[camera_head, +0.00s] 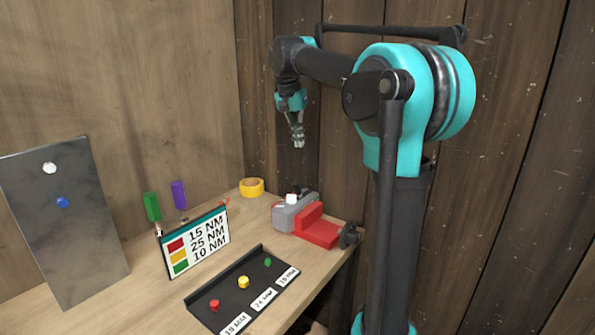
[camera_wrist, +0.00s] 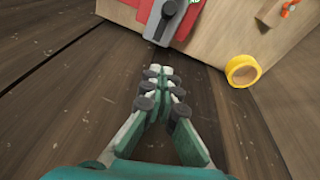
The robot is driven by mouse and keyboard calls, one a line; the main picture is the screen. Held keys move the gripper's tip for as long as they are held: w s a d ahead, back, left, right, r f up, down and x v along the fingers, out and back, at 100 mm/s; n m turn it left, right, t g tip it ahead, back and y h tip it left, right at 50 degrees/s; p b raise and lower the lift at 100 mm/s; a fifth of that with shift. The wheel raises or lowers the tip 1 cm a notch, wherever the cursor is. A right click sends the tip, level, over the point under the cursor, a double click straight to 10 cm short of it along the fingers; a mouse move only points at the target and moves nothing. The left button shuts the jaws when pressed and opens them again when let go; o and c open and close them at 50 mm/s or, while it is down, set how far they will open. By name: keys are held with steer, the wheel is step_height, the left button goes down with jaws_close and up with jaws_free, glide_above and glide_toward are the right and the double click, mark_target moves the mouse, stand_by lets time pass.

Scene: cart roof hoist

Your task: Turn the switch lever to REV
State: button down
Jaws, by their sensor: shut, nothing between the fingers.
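My gripper (camera_head: 299,142) points downward above and behind the bench's right end. In the wrist view, my gripper (camera_wrist: 160,72) has its fingers together with nothing between them. A grey and red device (camera_head: 293,213) with a white-topped part and a dark part sits on the bench below my gripper. In the wrist view, a grey body (camera_wrist: 158,30) with a dark lever-like part (camera_wrist: 168,9) shows at the top edge, cut off by the frame. My fingers are apart from it. I cannot read any REV mark or tell the lever's setting.
A yellow tape roll (camera_head: 251,187) lies left of the device. A sign with torque values (camera_head: 196,243), green and purple-handled tools, a black tray (camera_head: 228,299) and a leaning metal plate (camera_head: 66,225) stand further left. Wooden walls are close behind and to the right.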

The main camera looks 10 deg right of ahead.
mark_target(297, 188)
steer(key=x, duration=0.3)
steer(key=s+a+x, duration=0.1)
steer(key=x, duration=0.3)
steer(key=s+x, duration=0.1)
steer(key=x, duration=0.2)
steer(key=shift+a+f, duration=0.2)
steer(key=shift+f, duration=0.35)
steer(key=shift+s+a+f, duration=0.25)
steer(key=shift+s, duration=0.2)
steer(key=shift+s+a+f, duration=0.4)
steer(key=shift+s+a, duration=0.25)
steer(key=shift+s, duration=0.15)
steer(key=shift+d, duration=0.1)
